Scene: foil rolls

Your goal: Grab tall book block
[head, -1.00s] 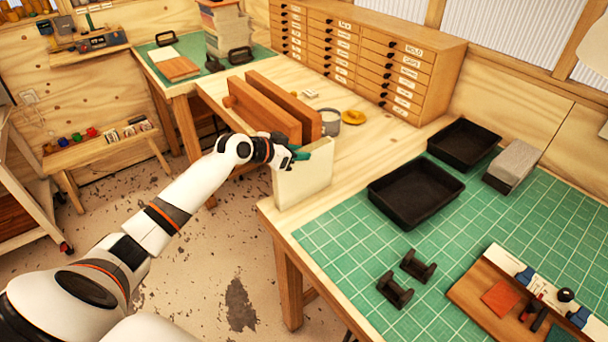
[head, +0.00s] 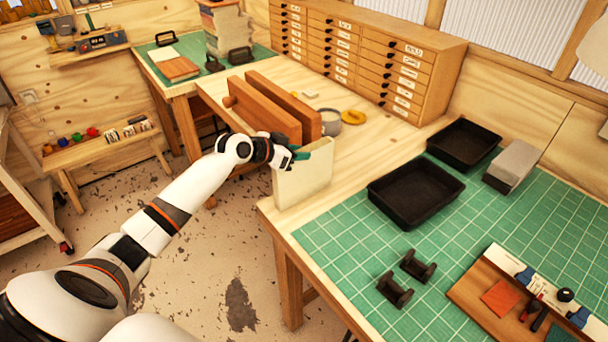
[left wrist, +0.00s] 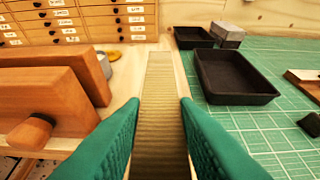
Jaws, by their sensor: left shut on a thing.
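The tall book block (head: 303,180) is a cream, upright block standing at the left edge of the wooden bench, just right of the wooden press. My left gripper (head: 299,156) is at its top edge, with its teal fingers on either side. In the left wrist view the block (left wrist: 160,110) runs between the two teal fingers (left wrist: 160,130), and its ridged page edges face the camera. The gripper is shut on it. Whether its bottom touches the bench is hard to tell. My right gripper is not in view.
The wooden press (head: 262,108) stands close left of the block. Two black trays (head: 416,192) (head: 464,144) and a grey block (head: 512,165) are to the right on the green mat (head: 340,240). A drawer cabinet (head: 370,55) stands behind. A grey pot (head: 329,122) sits beyond the press.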

